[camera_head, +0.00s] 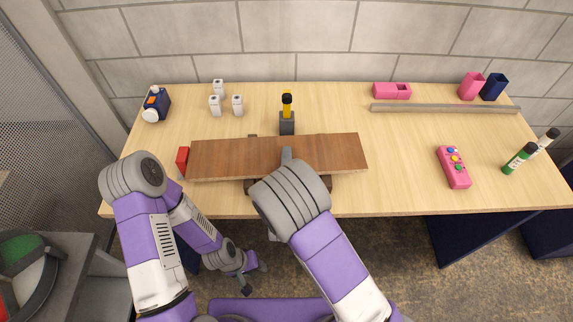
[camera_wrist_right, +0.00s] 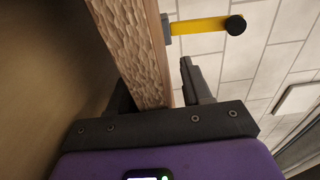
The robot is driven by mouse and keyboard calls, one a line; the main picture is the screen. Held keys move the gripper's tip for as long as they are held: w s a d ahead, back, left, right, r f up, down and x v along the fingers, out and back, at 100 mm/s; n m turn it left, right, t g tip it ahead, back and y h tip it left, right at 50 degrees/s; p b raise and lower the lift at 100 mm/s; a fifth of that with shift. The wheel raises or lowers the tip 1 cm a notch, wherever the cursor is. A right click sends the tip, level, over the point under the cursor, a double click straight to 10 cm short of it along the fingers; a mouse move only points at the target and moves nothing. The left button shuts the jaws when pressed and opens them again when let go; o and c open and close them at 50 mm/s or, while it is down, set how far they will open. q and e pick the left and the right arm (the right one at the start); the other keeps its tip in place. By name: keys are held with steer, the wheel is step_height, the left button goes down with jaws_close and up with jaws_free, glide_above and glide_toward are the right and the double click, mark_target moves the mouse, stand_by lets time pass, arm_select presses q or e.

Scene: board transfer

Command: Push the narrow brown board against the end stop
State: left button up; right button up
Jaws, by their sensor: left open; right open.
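The narrow brown board (camera_head: 225,157) lies lengthwise near the table's front edge, on dark supports (camera_head: 252,187). A red block (camera_head: 182,160), seemingly the end stop, stands at its left end; whether they touch I cannot tell. My right gripper (camera_wrist_right: 153,76) is open, its fingers on either side of the board's rough pale edge (camera_wrist_right: 133,45) in the right wrist view; contact is unclear. In the head view my right forearm mostly hides it, with a grey part showing over the board's middle. My left gripper (camera_head: 246,275) is open and empty, low in front of the table.
A clamp with a yellow handle (camera_head: 287,105) stands just behind the board; the handle shows in the right wrist view (camera_wrist_right: 200,28). White pieces (camera_head: 215,104) and a blue bottle (camera_head: 156,104) stand back left. A long strip (camera_head: 445,108) and pink remote (camera_head: 453,167) lie right.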

jaws_close()
stand_by(1.4)
steer(key=shift+o, duration=0.4)
jaws_free()
